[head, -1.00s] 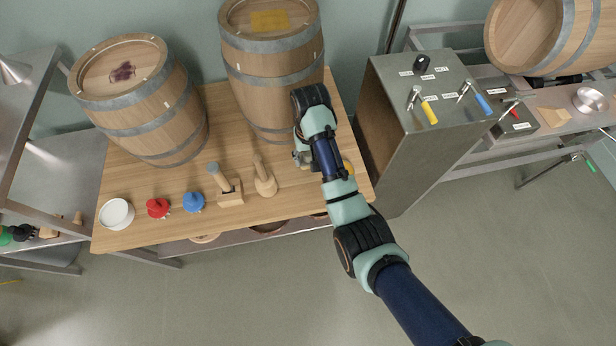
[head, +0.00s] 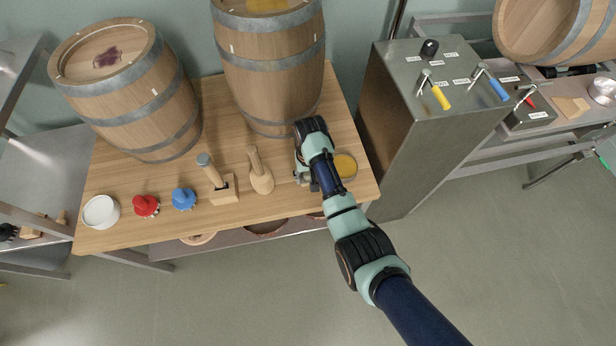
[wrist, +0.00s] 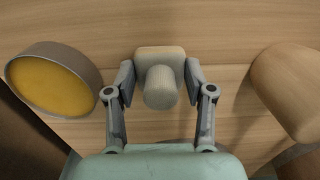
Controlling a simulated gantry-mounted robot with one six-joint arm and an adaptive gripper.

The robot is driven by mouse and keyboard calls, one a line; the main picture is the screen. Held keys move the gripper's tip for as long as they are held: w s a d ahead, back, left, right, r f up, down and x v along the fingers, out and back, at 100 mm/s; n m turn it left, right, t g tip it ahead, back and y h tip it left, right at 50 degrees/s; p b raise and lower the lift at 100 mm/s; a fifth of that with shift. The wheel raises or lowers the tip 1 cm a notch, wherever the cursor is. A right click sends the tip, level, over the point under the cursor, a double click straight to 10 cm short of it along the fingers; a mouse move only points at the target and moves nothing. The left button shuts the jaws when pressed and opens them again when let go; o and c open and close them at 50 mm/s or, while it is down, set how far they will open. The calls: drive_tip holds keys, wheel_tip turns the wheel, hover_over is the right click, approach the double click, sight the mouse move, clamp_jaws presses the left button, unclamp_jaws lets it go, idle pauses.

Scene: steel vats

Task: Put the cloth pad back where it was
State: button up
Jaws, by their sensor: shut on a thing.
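In the head view my gripper (head: 303,177) is over the right part of the table, between the wooden mallet (head: 261,180) and the round tin of amber stuff (head: 345,166). There my arm mostly hides the pad.
The tin is at the left in the wrist view (wrist: 55,85). Two upright barrels (head: 125,85) (head: 268,65) stand at the table's back. A hammer on a block (head: 222,190), blue (head: 184,200) and red (head: 146,206) pieces and a white dish (head: 101,212) line the front. A steel cabinet (head: 400,130) stands right.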

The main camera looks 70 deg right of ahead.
drive_tip(key=o, duration=1.1)
drive_tip(key=shift+f, duration=0.1)
wheel_tip(320, 180, up, 12)
drive_tip(key=p, duration=0.6)
drive_tip(key=shift+r, duration=0.2)
